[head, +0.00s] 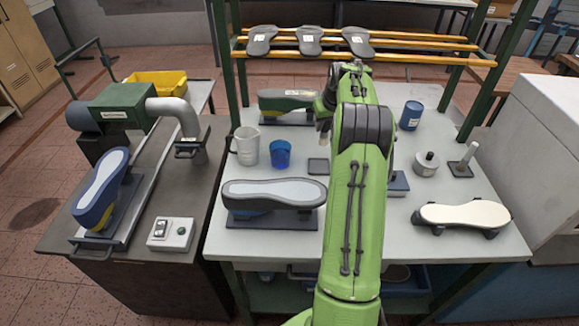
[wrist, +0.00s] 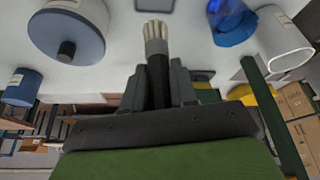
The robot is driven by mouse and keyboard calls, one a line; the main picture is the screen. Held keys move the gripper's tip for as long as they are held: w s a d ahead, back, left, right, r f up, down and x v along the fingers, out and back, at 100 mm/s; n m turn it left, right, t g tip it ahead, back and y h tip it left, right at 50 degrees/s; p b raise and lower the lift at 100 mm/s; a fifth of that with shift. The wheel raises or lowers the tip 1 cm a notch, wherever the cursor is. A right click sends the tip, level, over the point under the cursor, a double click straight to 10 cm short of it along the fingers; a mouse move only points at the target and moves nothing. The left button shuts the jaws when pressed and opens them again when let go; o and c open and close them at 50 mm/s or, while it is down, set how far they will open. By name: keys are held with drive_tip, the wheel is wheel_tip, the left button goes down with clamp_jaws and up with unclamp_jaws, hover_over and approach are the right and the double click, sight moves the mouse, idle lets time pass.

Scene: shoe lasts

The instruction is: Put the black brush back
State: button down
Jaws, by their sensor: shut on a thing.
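The black brush (wrist: 157,78) has a dark handle and pale bristles. In the wrist view my gripper (wrist: 156,85) is shut on its handle, and the bristles point away from the jaws. In the head view my gripper (head: 324,112) is over the rear middle of the grey table (head: 375,245), partly hidden by my green arm. The brush is too small there to make out clearly. A small dark square pad (head: 318,166) lies bare on the table, nearer the front than my gripper; its edge also shows in the wrist view (wrist: 188,5).
A white jug (head: 246,148) and blue cup (head: 281,154) stand left of the pad. A blue can (head: 411,115), knobbed grey pot (head: 426,165) and white peg on a dark base (head: 463,161) stand right. Shoe lasts lie front and back.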

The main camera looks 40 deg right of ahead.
sight(322, 144)
drive_tip(key=f, duration=0.3)
drive_tip(key=f+b, duration=0.1)
drive_tip(key=f, duration=0.2)
drive_tip(key=f+b, duration=0.1)
drive_tip(key=f, duration=0.3)
drive_tip(key=shift+w+a, duration=0.2)
drive_tip(key=shift+w, duration=0.05)
